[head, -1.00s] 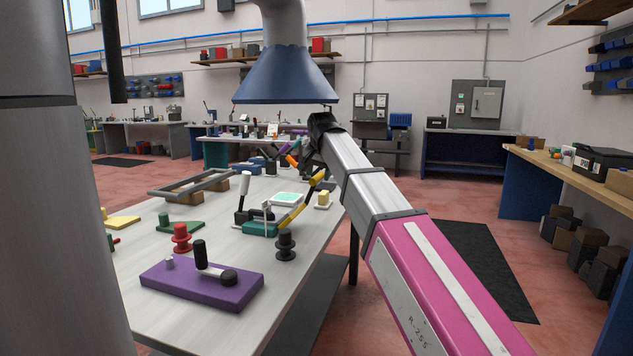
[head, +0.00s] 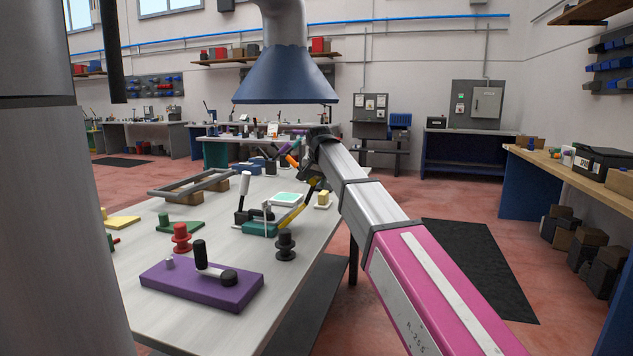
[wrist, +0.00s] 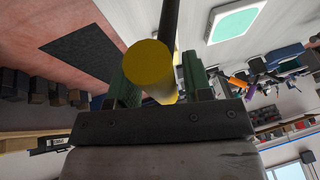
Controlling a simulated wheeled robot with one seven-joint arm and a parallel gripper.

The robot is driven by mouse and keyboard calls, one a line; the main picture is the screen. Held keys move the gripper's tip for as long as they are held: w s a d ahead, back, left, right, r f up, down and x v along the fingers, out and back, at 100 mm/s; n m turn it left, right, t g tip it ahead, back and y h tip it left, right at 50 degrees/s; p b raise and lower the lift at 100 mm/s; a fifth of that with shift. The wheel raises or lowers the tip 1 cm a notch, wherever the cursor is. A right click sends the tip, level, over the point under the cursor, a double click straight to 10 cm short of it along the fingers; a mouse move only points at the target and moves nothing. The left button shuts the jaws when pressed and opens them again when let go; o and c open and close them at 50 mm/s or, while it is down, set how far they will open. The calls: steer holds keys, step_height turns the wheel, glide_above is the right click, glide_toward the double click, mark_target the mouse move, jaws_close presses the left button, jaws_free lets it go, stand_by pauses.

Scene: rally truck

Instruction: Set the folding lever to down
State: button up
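A lever with a yellow grip (head: 293,215) slants up and to the right beside the teal base (head: 258,229) on the table. I take it to be the folding lever; its pivot is not clear. In the wrist view its yellow grip (wrist: 148,62) lies between the two green fingers of my gripper (wrist: 160,80), with a dark rod (wrist: 172,22) running up behind it. The fingers stand apart, and no firm contact shows on the grip. In the head view my gripper is dark and small at the lever's upper end, partly hidden by my arm.
A white-handled clamp (head: 245,188) stands close left of the lever. A black knob (head: 285,245), a red knob (head: 181,238) and a purple block (head: 202,284) with a black-handled crank are nearer.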

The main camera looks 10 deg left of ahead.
jaws_close()
steer(key=d+f+y, duration=0.1)
steer(key=f+y, duration=0.1)
steer(key=d+f+y, duration=0.1)
steer(key=d+f, duration=0.1)
steer(key=f, duration=0.1)
steer(key=d+f+m+y, duration=0.1)
steer(key=d+f+y, duration=0.1)
steer(key=shift+s+d+f+t+y, duration=0.15)
steer(key=shift+s+t+y, duration=0.15)
steer(key=shift+t, duration=0.1)
steer(key=shift+d+f, duration=0.2)
steer(key=shift+f, duration=0.85)
steer(key=shift+d+f, duration=0.2)
steer(key=shift+f, duration=0.9)
steer(key=shift+o, duration=1.6)
jaws_free()
steer(key=shift+a, duration=0.15)
steer(key=shift+r, duration=0.2)
